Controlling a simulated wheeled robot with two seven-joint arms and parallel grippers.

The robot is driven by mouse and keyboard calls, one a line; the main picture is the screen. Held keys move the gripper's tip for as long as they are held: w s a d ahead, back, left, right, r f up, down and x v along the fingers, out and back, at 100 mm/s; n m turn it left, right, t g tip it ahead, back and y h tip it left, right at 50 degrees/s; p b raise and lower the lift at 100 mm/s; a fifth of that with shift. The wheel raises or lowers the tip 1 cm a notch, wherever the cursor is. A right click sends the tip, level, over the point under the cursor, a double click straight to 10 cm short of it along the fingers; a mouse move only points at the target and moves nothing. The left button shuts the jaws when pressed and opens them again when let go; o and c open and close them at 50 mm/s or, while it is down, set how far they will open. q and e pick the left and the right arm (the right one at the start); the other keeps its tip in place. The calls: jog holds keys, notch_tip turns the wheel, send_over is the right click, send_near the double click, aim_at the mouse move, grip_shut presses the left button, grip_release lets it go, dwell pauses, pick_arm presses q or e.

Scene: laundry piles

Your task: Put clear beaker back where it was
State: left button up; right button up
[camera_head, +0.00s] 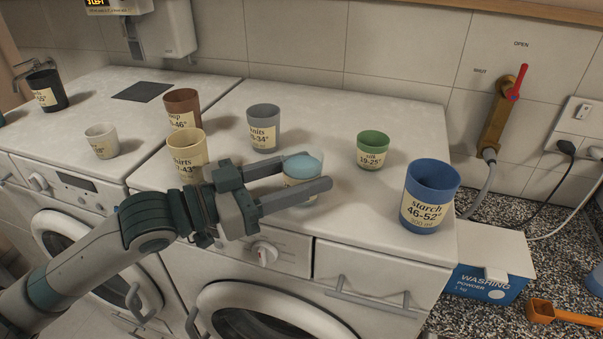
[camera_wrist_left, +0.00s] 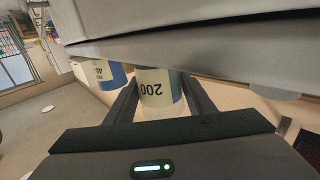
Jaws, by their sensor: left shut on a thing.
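The clear beaker (camera_head: 302,166) has pale blue contents and a cream label. It is between the fingers of my left gripper (camera_head: 322,173), which is shut on it near the front edge of the right washing machine's top. In the left wrist view the beaker (camera_wrist_left: 160,88) shows a label reading 200, upside down, between the two fingers (camera_wrist_left: 160,100). The fingers hide part of it in the head view. I cannot tell whether its base touches the machine top. My right gripper is not in view.
On the right machine top (camera_head: 330,110) stand a grey cup (camera_head: 264,128), a green cup (camera_head: 372,150) and a blue starch cup (camera_head: 431,195). Left of the gripper are a yellow cup (camera_head: 183,158), brown cup (camera_head: 182,108) and white cup (camera_head: 102,141). A washing powder box (camera_head: 490,265) is lower right.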

pick_arm(q)
jog(key=shift+f, duration=0.15)
jog(key=o, duration=0.9)
jog(key=shift+w, duration=0.1)
jog(key=shift+o, duration=0.7)
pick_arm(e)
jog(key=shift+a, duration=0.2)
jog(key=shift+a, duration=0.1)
pick_arm(q)
jog(key=shift+a, duration=0.1)
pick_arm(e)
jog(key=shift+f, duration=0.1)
pick_arm(q)
jog(key=shift+s+a+b, duration=0.3)
jog(key=shift+s+a, duration=0.05)
jog(key=shift+a, duration=0.25)
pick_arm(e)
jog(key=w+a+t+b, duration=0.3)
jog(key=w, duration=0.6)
pick_arm(q)
jog(key=p+v, duration=0.3)
jog(key=v, duration=0.7)
jog(key=shift+a, duration=0.2)
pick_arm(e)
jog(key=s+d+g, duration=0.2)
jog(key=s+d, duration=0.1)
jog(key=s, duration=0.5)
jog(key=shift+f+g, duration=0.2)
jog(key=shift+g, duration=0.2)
